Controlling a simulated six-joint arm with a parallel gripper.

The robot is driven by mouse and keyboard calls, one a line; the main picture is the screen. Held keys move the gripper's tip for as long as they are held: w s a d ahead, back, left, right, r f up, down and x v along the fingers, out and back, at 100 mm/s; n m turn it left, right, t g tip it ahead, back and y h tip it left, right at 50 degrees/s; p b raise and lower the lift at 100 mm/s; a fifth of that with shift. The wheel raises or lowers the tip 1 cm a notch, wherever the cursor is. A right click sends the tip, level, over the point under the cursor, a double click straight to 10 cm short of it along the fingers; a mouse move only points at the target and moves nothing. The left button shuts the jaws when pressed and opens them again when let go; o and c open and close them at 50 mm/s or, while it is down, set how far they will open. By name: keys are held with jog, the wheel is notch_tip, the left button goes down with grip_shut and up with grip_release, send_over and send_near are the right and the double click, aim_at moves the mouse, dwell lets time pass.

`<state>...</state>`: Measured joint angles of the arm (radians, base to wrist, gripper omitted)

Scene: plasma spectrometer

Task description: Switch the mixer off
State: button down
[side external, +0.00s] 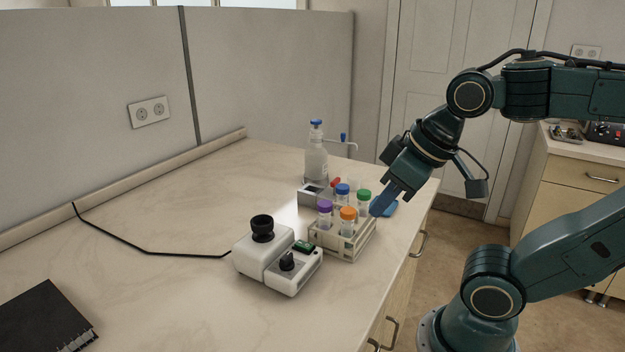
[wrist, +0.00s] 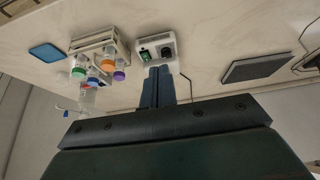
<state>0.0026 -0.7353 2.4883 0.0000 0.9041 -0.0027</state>
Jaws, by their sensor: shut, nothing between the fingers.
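My gripper (side external: 379,208) is shut and empty, above the bench on the far right side of the tube rack, apart from the mixer. It also shows in the wrist view (wrist: 158,72).
A tube rack (side external: 345,246) with several colored-cap tubes stands right of the mixer. Behind it are a dispenser bottle (side external: 316,160) and a small grey device (side external: 311,194). A blue pad (side external: 390,208) lies near my gripper. A black cable and notebook (side external: 45,318) are at left.

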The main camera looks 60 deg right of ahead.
jog(key=w, duration=0.1)
jog(key=g, duration=0.6)
send_over(298, 242)
jog(key=shift+f, duration=1.45)
jog(key=shift+f, duration=0.1)
notch_tip(298, 242, down, 14)
jog(key=shift+r, duration=0.1)
